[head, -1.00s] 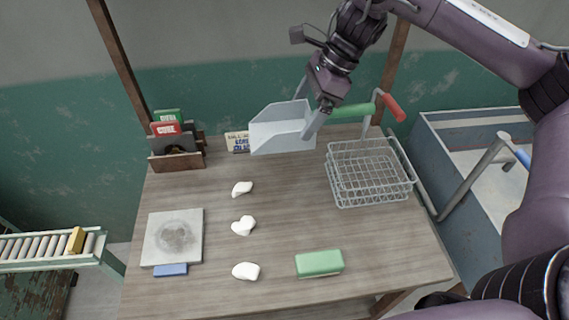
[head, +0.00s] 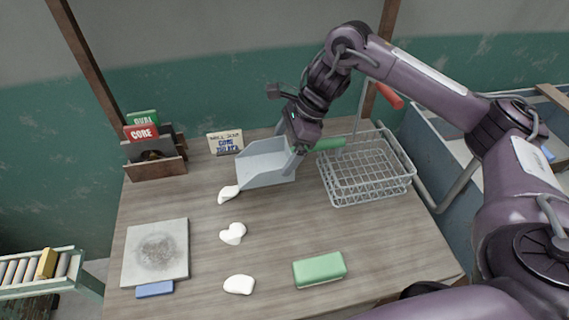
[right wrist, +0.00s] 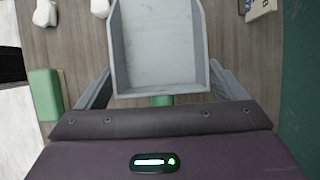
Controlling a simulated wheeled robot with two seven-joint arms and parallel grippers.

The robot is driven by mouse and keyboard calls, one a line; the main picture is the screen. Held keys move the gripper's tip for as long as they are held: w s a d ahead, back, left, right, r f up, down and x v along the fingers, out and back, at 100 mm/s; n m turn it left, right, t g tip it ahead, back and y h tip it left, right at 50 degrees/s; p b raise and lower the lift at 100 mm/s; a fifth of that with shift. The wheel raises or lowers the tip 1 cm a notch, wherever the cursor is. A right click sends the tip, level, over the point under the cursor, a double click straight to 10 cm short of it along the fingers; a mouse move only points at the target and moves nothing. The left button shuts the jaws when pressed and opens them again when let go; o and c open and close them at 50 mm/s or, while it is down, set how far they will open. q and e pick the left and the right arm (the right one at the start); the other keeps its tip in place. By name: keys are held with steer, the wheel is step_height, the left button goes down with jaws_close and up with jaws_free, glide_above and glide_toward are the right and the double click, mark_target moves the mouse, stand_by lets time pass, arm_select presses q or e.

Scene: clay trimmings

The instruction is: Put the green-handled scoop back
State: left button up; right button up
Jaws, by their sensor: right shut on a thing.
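The green-handled scoop has a light grey pan (head: 264,163) and a green handle (head: 330,144). My right gripper (head: 300,150) is shut on the handle near the pan. The pan is low over the back middle of the table, its open side towards the left. I cannot tell whether it touches the table. In the right wrist view the pan (right wrist: 158,45) lies ahead of the fingers, with a bit of green handle (right wrist: 162,100) between them. My left gripper is not in view.
A wire basket (head: 366,170) stands right of the scoop. White clay lumps (head: 229,194) lie left and in front, one near the pan's lip. A red handle (head: 388,95) shows behind. A green block (head: 320,269), a grey slab (head: 156,252) and a card rack (head: 155,168) stand around.

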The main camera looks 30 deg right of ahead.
mark_target(289, 153)
steer(key=shift+f, duration=0.5)
step_height(289, 153, down, 3)
steer(key=shift+f, duration=0.45)
steer(key=o, duration=0.8)
steer(key=shift+o, duration=0.2)
steer(key=shift+r+p, duration=0.45)
steer(key=shift+r, duration=0.05)
steer(key=b+v, duration=0.1)
steer(key=v, duration=0.3)
steer(key=shift+d+r+b, duration=0.25)
steer(key=shift+d+b, duration=0.05)
steer(key=shift+b, duration=0.1)
arm_select(q)
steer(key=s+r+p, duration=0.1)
steer(key=p, duration=0.1)
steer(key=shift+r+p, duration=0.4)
arm_select(e)
steer(key=v, duration=0.7)
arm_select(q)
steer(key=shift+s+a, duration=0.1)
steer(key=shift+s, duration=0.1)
arm_select(e)
steer(key=shift+s+f, duration=0.1)
steer(key=shift+s, duration=0.05)
